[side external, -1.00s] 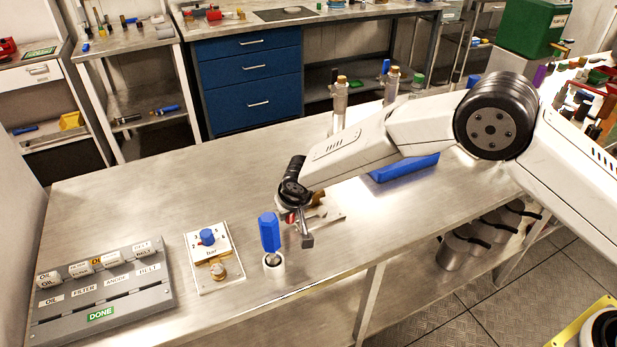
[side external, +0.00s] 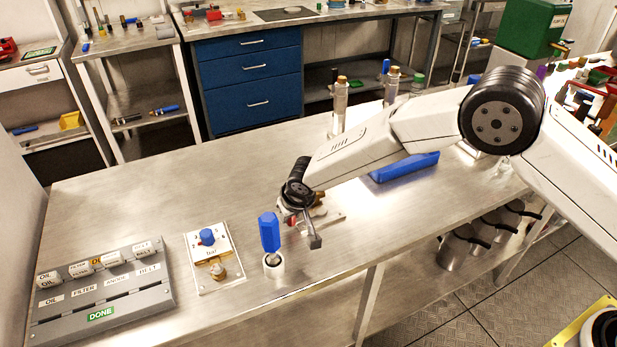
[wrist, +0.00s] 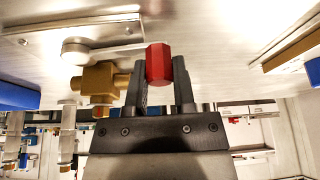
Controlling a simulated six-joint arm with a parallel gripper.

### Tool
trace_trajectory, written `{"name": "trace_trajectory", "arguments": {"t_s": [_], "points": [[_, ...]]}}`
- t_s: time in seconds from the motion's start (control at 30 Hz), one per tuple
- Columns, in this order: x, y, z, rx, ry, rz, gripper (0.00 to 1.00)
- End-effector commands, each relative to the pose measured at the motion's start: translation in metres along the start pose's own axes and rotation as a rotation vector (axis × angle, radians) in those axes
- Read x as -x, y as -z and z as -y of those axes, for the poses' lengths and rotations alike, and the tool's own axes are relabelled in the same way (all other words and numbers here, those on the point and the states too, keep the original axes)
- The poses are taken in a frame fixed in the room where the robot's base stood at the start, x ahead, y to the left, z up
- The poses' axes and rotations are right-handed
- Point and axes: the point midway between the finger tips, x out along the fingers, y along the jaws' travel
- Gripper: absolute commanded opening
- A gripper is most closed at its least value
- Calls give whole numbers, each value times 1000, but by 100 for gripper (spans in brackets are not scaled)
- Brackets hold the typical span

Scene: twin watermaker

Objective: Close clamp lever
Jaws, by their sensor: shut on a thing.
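The red hexagonal grip of the clamp lever (wrist: 159,62) sits between the two dark fingers of my gripper (wrist: 158,85) in the wrist view. The fingers are shut on it from both sides. A brass fitting (wrist: 100,80) shows beside it, next to a pale round cap (wrist: 75,48) on the metal plate. In the side view my gripper (side external: 303,215) is low over the bench, and the clamp is mostly hidden behind my wrist. Only small red and brass parts show there.
A blue-handled tool (side external: 269,232) stands upright in a round holder just left of my gripper. A gauge plate with a blue knob (side external: 207,237) and a grey labelled rack (side external: 100,290) lie farther left. A blue tray (side external: 405,167) is behind my arm. The bench's back left is clear.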

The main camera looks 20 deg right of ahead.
Motion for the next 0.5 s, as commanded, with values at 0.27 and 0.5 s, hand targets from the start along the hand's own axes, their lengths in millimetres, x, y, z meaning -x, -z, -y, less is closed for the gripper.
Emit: {"name": "trace_trajectory", "arguments": {"t_s": [0.27, 0.5], "points": [[5, -6, 1, 110, 49, -7, 0], [8, -13, 0, 205, 88, -7, 0]]}}
